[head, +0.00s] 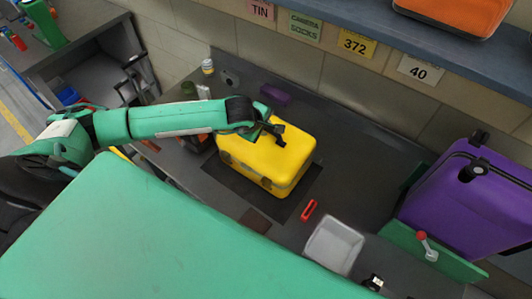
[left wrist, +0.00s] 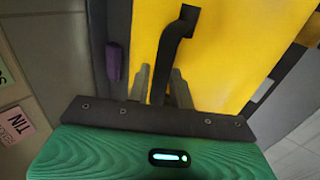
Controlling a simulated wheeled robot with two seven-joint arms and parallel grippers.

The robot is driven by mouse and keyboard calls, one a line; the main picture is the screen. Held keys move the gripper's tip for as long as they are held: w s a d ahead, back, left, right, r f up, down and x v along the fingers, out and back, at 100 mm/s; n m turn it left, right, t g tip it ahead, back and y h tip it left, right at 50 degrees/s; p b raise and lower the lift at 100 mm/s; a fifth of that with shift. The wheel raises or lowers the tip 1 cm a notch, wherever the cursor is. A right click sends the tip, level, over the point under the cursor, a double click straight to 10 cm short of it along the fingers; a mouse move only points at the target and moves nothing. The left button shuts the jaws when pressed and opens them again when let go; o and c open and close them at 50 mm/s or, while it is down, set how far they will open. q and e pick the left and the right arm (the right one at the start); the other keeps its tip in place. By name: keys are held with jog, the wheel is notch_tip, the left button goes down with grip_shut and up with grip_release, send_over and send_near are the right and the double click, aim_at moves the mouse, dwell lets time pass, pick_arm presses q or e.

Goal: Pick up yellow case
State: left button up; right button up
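The yellow case (head: 258,165) lies on a dark mat on the grey worktop, with its black handle (head: 281,138) on top. My left gripper (head: 268,128) is over the top of the case at the handle. In the left wrist view the case (left wrist: 230,50) fills the upper right. The black handle (left wrist: 172,45) runs between my two grey fingers (left wrist: 161,82), one on each side of it. I cannot tell whether the fingers press on the handle or stand slightly apart from it. My right gripper is not in view.
A purple suitcase (head: 470,205) stands at the right by a green panel with a red-knobbed lever (head: 424,243). A pale tray (head: 333,246) and a red object (head: 309,210) lie in front of the case. A small purple item (head: 275,95) lies behind it. A shelf (head: 430,40) runs along the back.

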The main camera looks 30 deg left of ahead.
pick_arm(q)
jog(key=shift+w+f, duration=0.35)
jog(key=shift+f, duration=0.3)
grip_shut()
dwell(1.0)
jog(key=shift+w+r, duration=0.1)
jog(key=shift+r, duration=0.05)
